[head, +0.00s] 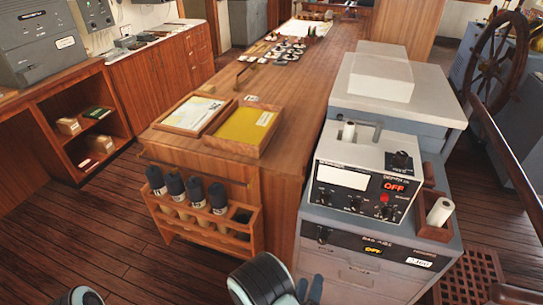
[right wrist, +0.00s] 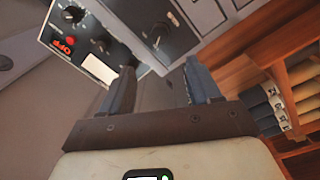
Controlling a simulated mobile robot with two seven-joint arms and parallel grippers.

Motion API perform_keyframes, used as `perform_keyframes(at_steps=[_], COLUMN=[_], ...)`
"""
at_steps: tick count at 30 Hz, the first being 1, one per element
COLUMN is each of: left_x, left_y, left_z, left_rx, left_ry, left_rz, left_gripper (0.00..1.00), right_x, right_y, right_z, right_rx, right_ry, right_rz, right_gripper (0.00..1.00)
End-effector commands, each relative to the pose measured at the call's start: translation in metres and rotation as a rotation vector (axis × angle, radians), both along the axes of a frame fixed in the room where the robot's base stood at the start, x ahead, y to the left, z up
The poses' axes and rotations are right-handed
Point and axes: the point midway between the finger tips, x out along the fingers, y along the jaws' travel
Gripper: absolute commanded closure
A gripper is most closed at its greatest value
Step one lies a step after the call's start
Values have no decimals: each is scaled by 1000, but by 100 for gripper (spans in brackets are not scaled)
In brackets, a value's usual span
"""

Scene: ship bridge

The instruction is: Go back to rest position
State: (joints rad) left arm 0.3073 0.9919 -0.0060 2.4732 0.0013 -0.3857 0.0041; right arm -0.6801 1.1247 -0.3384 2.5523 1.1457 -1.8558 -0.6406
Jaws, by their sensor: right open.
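My right gripper (head: 309,288) shows at the bottom middle of the head view, in front of the grey console cabinet. In the right wrist view the right gripper (right wrist: 159,72) has its two dark fingers apart, with nothing between them. Beyond the fingers are the console front and its panel with a red OFF display. A rounded part of my left arm (head: 78,296) shows at the bottom left edge of the head view. The left gripper's fingers are out of the picture.
A grey console (head: 365,170) with a white roll (head: 440,212) in a side holder stands at right. A wooden rack (head: 200,222) with several dark-capped tubes hangs on the wooden counter (head: 290,90). Trays lie on the counter. The wooden floor at left is clear.

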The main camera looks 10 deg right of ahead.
Motion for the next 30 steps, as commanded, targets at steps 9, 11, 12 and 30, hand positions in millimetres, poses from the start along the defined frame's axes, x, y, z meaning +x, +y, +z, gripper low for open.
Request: perform_keyframes(at_steps=[9,11,12,30], left_x=[0,0,0,0], left_y=[0,0,0,0], left_z=[0,0,0,0], left_rx=[0,0,0,0], left_ry=[0,0,0,0], left_rz=[0,0,0,0], left_gripper=[57,57,57,57], right_x=[-8,-19,-29,-156], right_y=[-21,-22,-19,57], right_z=[-90,-131,-156,-239], right_rx=[375,565,696,1632], right_ry=[230,338,411,1107], right_rz=[-82,-130,-165,-499], right_gripper=[38,38,38,38])
